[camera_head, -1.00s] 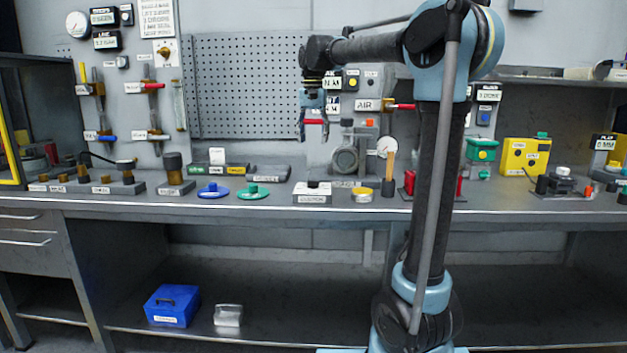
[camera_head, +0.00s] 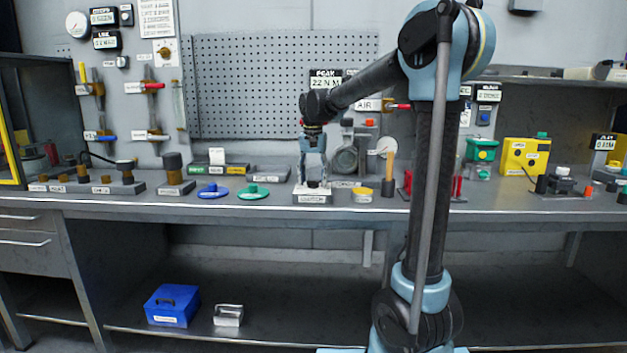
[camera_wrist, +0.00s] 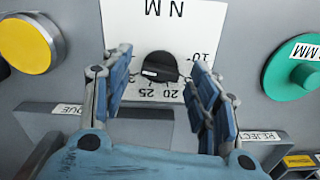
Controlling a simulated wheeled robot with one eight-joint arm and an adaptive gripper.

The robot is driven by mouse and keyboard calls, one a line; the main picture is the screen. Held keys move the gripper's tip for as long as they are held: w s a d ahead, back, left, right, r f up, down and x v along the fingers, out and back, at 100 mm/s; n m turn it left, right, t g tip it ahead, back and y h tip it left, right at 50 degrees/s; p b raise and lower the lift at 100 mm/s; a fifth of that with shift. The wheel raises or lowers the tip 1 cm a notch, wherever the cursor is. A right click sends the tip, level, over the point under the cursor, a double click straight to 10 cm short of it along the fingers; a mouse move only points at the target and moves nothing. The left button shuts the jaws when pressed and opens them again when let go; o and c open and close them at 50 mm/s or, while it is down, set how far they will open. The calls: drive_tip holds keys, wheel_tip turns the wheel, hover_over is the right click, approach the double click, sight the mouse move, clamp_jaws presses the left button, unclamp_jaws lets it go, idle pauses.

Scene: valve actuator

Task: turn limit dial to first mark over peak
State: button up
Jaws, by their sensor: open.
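The limit dial (camera_wrist: 160,67) is a black knob on a white plate (camera_wrist: 150,25) marked "N M", seen upside down in the wrist view. Numbers including 10, 20 and 25 ring its near side. A short white line shows on the knob's lower left; the exact mark it points to is hard to tell. My gripper (camera_wrist: 160,60) is open, one finger on each side of the knob, with gaps visible. In the head view my gripper (camera_head: 313,182) points down at the white dial block (camera_head: 312,197), hiding the knob. The peak display (camera_head: 325,81) reads 22 N M.
A yellow disc (camera_wrist: 26,45) and a green disc (camera_wrist: 290,72) flank the dial in the wrist view. Grey plates, one labelled REJECT (camera_wrist: 258,135), lie nearby. In the head view a gauge stand (camera_head: 347,155) is just behind, and a wooden-handled tool (camera_head: 389,178) stands to the right.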

drive_tip(key=c, duration=1.1)
drive_tip(key=shift+o, duration=0.2)
drive_tip(key=shift+n, duration=0.3)
drive_tip(key=n, duration=0.3)
drive_tip(key=shift+n, duration=0.3)
drive_tip(key=n, duration=0.3)
drive_tip(key=shift+n, duration=0.4)
drive_tip(key=n, duration=0.4)
drive_tip(key=shift+d+n, duration=0.1)
drive_tip(key=shift+n, duration=1.8)
